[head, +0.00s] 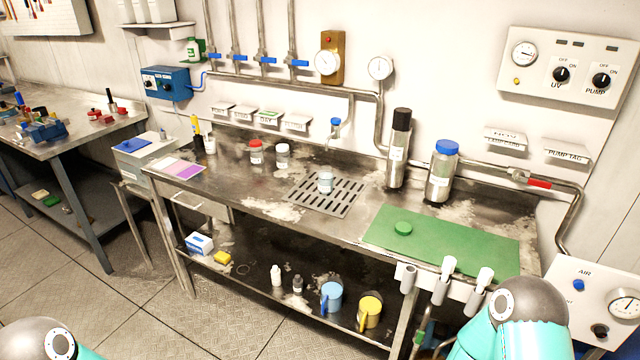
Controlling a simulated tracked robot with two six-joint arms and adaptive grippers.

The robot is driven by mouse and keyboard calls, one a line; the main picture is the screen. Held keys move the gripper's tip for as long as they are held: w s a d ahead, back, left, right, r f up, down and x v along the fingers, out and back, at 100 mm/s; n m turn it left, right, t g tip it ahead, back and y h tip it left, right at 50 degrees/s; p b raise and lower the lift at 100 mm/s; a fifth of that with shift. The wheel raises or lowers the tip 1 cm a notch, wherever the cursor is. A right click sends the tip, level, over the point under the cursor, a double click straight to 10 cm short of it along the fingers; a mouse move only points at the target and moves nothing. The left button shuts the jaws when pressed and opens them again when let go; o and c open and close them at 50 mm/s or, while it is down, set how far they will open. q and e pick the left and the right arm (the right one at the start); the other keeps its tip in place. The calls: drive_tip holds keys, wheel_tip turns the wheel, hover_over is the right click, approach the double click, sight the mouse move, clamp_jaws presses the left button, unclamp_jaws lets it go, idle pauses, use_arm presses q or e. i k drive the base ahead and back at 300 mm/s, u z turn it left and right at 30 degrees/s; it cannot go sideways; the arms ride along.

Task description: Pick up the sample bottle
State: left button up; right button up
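A small clear bottle (325,182) with a pale label stands upright on the slotted drain grate (328,196), below the blue-handled tap (336,124). It looks uncapped and is likely the sample bottle, though its label is too small to read. A round green cap (403,228) lies on the green mat (455,240) to the right. Only rounded joints of my arms show in the bottom corners. Neither gripper is in view, and nothing touches the bottle.
A black-capped bottle (398,150) and a blue-capped bottle (441,172) stand right of the grate. Red-capped (256,153) and white-capped (282,156) jars stand left. Several holders line the bench's front right edge. The bench front left of the grate is mostly clear.

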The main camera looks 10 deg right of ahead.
sight(326, 179)
drive_tip(key=z, duration=0.05)
drive_tip(key=i, duration=1)
drive_tip(key=u, duration=0.05)
